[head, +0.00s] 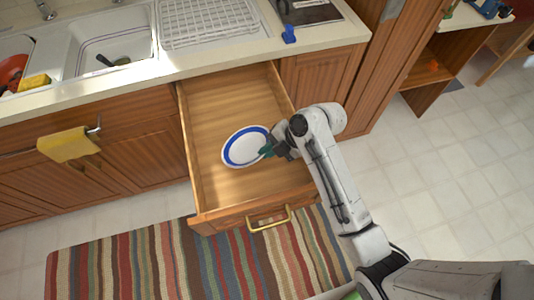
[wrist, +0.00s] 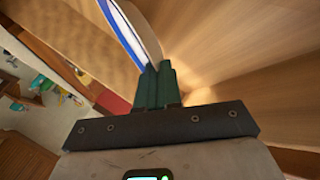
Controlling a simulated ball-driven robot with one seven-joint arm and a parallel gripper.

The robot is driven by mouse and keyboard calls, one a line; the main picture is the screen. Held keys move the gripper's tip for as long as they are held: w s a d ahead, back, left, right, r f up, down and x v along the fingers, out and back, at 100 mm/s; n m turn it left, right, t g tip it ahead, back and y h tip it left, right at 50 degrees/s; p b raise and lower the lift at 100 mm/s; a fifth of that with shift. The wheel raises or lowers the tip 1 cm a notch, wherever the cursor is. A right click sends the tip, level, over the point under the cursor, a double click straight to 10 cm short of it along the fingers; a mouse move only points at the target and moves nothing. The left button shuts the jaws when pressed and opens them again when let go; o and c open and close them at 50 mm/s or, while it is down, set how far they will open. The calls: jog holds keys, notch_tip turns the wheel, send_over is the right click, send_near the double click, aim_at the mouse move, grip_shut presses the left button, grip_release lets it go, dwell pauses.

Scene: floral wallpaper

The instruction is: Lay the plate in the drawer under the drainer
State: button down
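The white plate with a blue ring (head: 243,148) is inside the open wooden drawer (head: 210,97), below the drainer (head: 208,22). My gripper (head: 266,151) reaches in from the right, at the plate's right rim. In the wrist view the green fingertips (wrist: 157,68) are close together, with the edge of the plate (wrist: 128,32) running down between them. They appear shut on the rim. The plate is seen edge-on there; I cannot tell whether its underside fully touches the drawer floor.
The drawer's front with its brass handle (head: 269,218) stands out over a striped rug (head: 150,262). A sink (head: 112,50) and a yellow towel (head: 68,145) are at the left. A blue object (head: 289,34) sits at the counter edge. The rest of the drawer is empty.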

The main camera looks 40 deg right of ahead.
jog(key=shift+w+a+f+p, duration=0.15)
jog(key=shift+f+p, duration=0.25)
jog(key=shift+f, duration=1.25)
jog(key=shift+f, duration=0.1)
jog(key=shift+f, duration=0.15)
jog(key=c, duration=1.3)
grip_release()
jog(key=shift+r, duration=0.35)
jog(key=shift+s+d+r, duration=0.2)
jog(key=shift+d, duration=0.1)
jog(key=b+v, duration=0.1)
jog(key=v, duration=1)
jog(key=shift+s, duration=0.1)
